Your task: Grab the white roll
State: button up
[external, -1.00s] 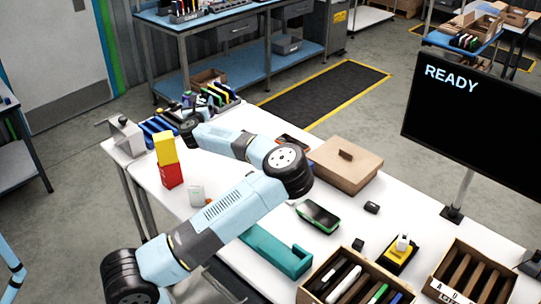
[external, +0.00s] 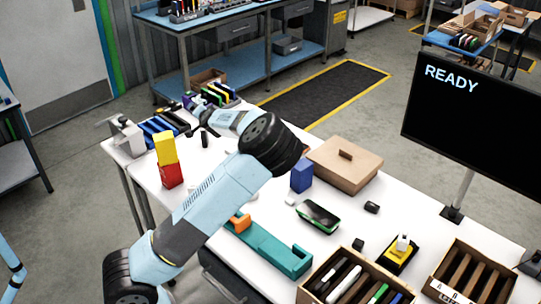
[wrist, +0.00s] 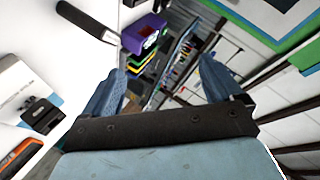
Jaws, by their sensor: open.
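No object is clearly identifiable as a white roll. A long white piece (external: 345,283) lies among dark, green and blue pieces in the wooden tray at the front; I cannot tell whether it is a roll. My gripper (external: 203,122) is at the far left end of the white table in the external view, small and partly dark there. In the wrist view my gripper (wrist: 165,70) is open, its two blue-grey fingers apart with nothing held between them. A white box-like thing (wrist: 18,82) shows at the left of that view.
Near my gripper are a purple bin (wrist: 145,35) and a dark handle (wrist: 85,20). Red and yellow blocks (external: 168,160) stand stacked at left. A blue block (external: 301,175), cardboard box (external: 345,168) and teal holder (external: 275,248) occupy the table. A black monitor (external: 470,110) stands right.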

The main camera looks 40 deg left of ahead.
jog(key=s+d+r+n+g+h, duration=0.15)
jog(key=d+n+h, duration=0.45)
jog(key=d+n, duration=1)
jog(key=s+d+r+n+g+h, duration=0.1)
jog(key=s+d+n+g+h, duration=0.2)
jog(key=d+n+h, duration=0.85)
jog(key=d+f+n+y, duration=0.1)
jog(key=f+n, duration=0.1)
jog(key=f, duration=0.2)
jog(key=d+f+n+y, duration=0.1)
jog(key=f+y, duration=0.1)
jog(key=f, duration=0.3)
jog(key=d+f+n+y, duration=0.1)
jog(key=f+n+y, duration=0.1)
jog(key=f, duration=0.2)
jog(key=shift+w+d+f+n, duration=0.15)
jog(key=shift+w+f+n, duration=0.15)
jog(key=shift+n, duration=0.05)
jog(key=shift+w+a+f, duration=0.1)
jog(key=shift+f, duration=1.25)
jog(key=shift+w+a+f, duration=0.1)
jog(key=shift+f, duration=1.25)
jog(key=shift+c, duration=0.3)
